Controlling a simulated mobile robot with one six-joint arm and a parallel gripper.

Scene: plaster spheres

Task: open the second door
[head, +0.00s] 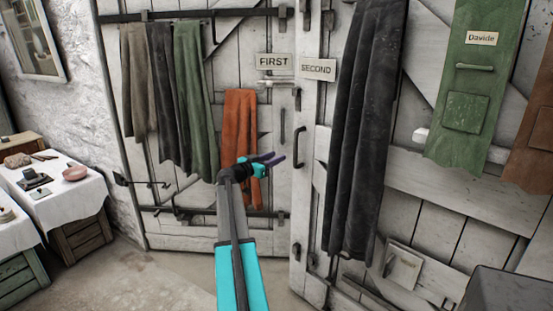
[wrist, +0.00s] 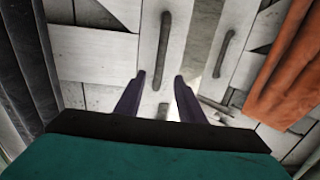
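The second door (head: 318,160) is pale, worn wood with a "SECOND" sign (head: 318,69) near its top left and looks shut. Its dark bar handle (head: 300,147) is upright near its left edge. My gripper (head: 277,158) is in front of the doors, left of and slightly below that handle in the head view. In the wrist view, which looks turned over, the two purple fingers (wrist: 159,78) are apart and empty. The second door's handle (wrist: 163,48) appears beyond and between the fingertips, with no visible contact.
The first door (head: 265,205) with its "FIRST" sign (head: 274,60) and own handle (head: 283,125) adjoins on the left. An orange cloth (head: 238,115) hangs behind my arm. A long dark cloth (head: 365,130) hangs on the second door. Tables (head: 85,205) stand far left; a dark box (head: 510,290) is lower right.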

